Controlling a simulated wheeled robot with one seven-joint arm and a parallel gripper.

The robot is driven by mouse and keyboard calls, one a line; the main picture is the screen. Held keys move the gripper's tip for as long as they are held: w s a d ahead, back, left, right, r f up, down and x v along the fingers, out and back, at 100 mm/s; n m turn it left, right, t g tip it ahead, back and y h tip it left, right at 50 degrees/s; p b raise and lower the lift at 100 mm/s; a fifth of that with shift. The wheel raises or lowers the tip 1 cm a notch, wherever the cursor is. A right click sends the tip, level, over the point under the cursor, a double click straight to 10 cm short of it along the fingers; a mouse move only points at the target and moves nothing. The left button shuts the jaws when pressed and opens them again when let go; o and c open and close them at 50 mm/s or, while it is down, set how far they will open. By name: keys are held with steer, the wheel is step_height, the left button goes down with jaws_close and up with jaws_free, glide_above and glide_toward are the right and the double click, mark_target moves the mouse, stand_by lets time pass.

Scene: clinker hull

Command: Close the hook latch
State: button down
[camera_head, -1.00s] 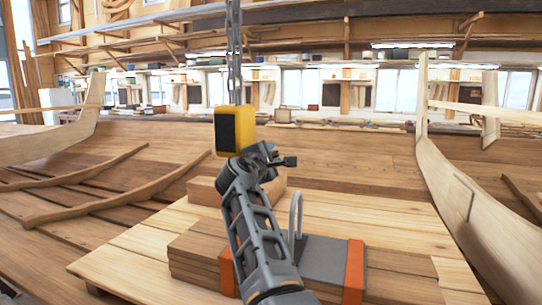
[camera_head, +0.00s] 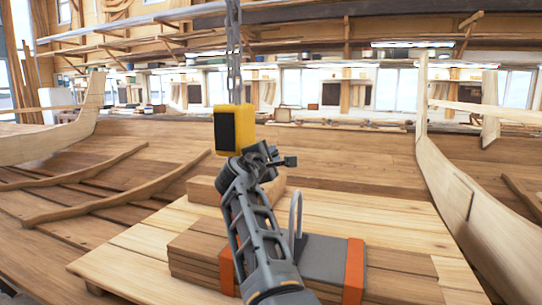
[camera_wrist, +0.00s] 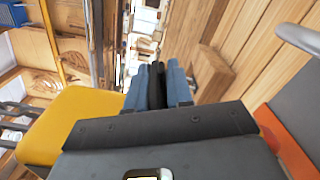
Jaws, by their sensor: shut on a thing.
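The yellow hoist block (camera_head: 243,128) with a dark front face hangs from a chain, above and behind the end of my arm. In the wrist view the yellow block (camera_wrist: 85,115) is close on the left. My gripper (camera_head: 262,152) is right under the block. In the wrist view my gripper (camera_wrist: 157,82) has its two blue-grey fingers close together, shut on a narrow dark piece (camera_wrist: 156,78). This piece may be the hook's latch; its shape is mostly hidden by the fingers. The hook itself cannot be made out clearly behind my wrist.
A grey load with orange bands (camera_head: 355,272) and a raised metal loop (camera_head: 296,212) lies on stacked planks (camera_head: 195,262), right of my forearm. The chain (camera_head: 234,60) rises above the block. Curved hull planking (camera_head: 455,190) stands at the right. Air right of my gripper is clear.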

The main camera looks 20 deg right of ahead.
steer(key=shift+r, duration=0.1)
step_height(320, 180, down, 12)
steer(key=w+a+m+b, duration=0.2)
steer(key=m+b, duration=1.5)
steer(key=b, duration=0.8)
steer(key=shift+a+m, duration=0.3)
steer(key=shift+r, duration=0.1)
